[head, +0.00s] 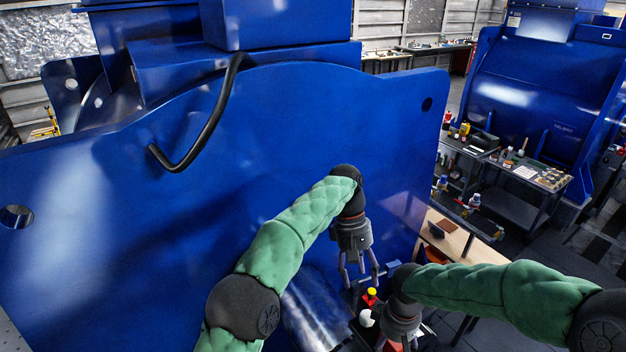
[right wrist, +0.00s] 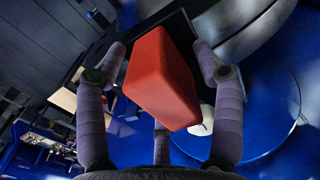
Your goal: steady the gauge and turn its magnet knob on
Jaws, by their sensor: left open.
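A red block (right wrist: 160,80) fills the middle of the right wrist view. I cannot tell whether it is the gauge's base; no knob shows on it. My right gripper (right wrist: 160,65) has its fingers on either side of the block, with narrow gaps. In the head view this gripper (head: 388,345) points down at the lower right, its fingertips mostly hidden. A small red and yellow part (head: 371,294) and a white rounded part (head: 366,318) show beside it; they may belong to the gauge. My left gripper (head: 359,278) is open and empty, pointing down just above and left of these parts.
A large blue motor housing (head: 270,130) stands close behind my left arm, with a black hose (head: 205,135) on it. A wooden bench (head: 455,240) lies to the right. Carts with bottles and tools (head: 525,172) stand farther back. The two grippers are close together.

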